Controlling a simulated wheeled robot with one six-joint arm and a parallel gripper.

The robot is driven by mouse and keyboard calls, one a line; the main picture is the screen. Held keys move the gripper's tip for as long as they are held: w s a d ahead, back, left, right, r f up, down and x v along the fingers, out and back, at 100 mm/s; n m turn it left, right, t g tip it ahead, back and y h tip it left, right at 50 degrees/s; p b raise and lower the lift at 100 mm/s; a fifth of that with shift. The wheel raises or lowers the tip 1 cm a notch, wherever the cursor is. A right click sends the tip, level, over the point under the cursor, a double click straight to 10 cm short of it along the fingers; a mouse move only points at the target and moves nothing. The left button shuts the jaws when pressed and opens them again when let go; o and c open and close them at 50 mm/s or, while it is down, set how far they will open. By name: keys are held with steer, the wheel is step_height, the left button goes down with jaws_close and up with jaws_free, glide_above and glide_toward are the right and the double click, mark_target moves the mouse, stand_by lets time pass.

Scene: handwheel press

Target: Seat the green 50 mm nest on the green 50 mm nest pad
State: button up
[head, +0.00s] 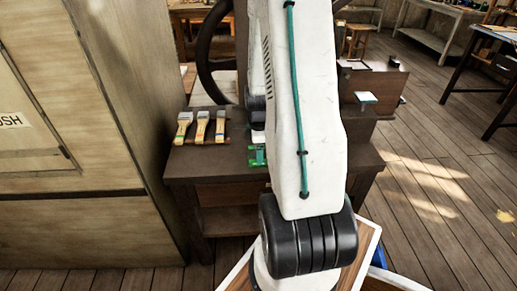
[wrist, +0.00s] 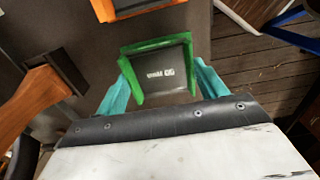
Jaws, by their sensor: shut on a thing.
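The green 50 mm nest (wrist: 155,44) is a square green frame around a dark floor, with an upside-down label in the wrist view. My gripper (wrist: 162,88) has its teal fingers on the nest's left and right sides, and it is shut on it. In the head view, a small green piece (head: 257,156) shows on the dark bench beside my arm. I cannot tell whether it is the nest or its pad. My arm hides the gripper there. I cannot make out the green pad separately in the wrist view, nor whether the nest touches the surface below.
An orange-framed piece (wrist: 135,8) lies just beyond the nest, and an orange piece with a dark block (wrist: 40,92) is at left. Several brushes (head: 202,128) lie on the bench (head: 205,166) at left. A dark handwheel (head: 205,72) stands behind. A cabinet (head: 120,110) stands left.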

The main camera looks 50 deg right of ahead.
steer(key=shift+f, duration=0.1)
steer(key=o, duration=1.4)
step_height(320, 180, up, 8)
steer(key=shift+f, duration=0.1)
